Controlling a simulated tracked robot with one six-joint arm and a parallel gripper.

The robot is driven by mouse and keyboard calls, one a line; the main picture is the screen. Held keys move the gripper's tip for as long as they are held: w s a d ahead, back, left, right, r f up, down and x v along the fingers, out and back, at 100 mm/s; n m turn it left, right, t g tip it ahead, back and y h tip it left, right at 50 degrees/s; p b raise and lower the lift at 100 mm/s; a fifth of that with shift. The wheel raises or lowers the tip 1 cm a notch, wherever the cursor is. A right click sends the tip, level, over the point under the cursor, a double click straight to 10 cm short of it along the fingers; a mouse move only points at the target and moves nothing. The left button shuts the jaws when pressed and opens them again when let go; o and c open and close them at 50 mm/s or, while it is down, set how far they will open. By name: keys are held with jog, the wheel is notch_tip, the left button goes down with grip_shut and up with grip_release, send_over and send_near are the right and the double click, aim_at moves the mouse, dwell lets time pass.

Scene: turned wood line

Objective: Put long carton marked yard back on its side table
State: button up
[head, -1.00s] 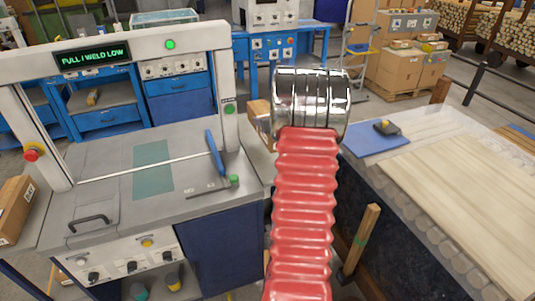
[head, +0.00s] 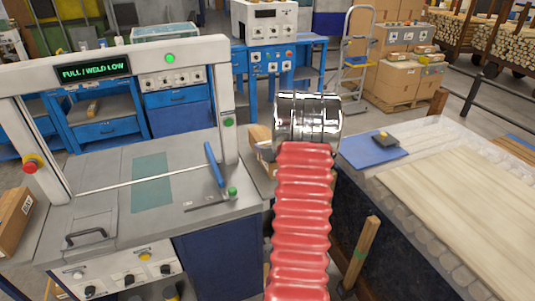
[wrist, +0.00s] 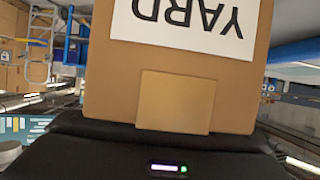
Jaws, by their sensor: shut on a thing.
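The long carton marked yard (wrist: 195,65) fills the middle of the wrist view. It is brown, with a white label reading YARD upside down in the picture. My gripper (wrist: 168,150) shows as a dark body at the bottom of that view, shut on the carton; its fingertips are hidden. In the head view a brown part of the carton (head: 259,136) shows just left of my chrome wrist, with most of it hidden behind my arm. I cannot tell which surface is the carton's side table.
A grey sealing machine (head: 100,195) with an overhead frame stands at left. Another brown carton (head: 12,220) sits at the far left edge. A bench with pale boards (head: 460,195) and a blue mat (head: 372,150) stands at right. A blue workbench (head: 275,60) is behind.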

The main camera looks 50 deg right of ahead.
jog(key=shift+f, duration=1.65)
jog(key=o, duration=1.6)
jog(key=shift+f, duration=0.2)
jog(key=shift+o, duration=0.2)
jog(key=shift+r, duration=0.15)
jog(key=v, duration=1.2)
jog(key=shift+s, duration=0.1)
jog(key=shift+r, duration=0.1)
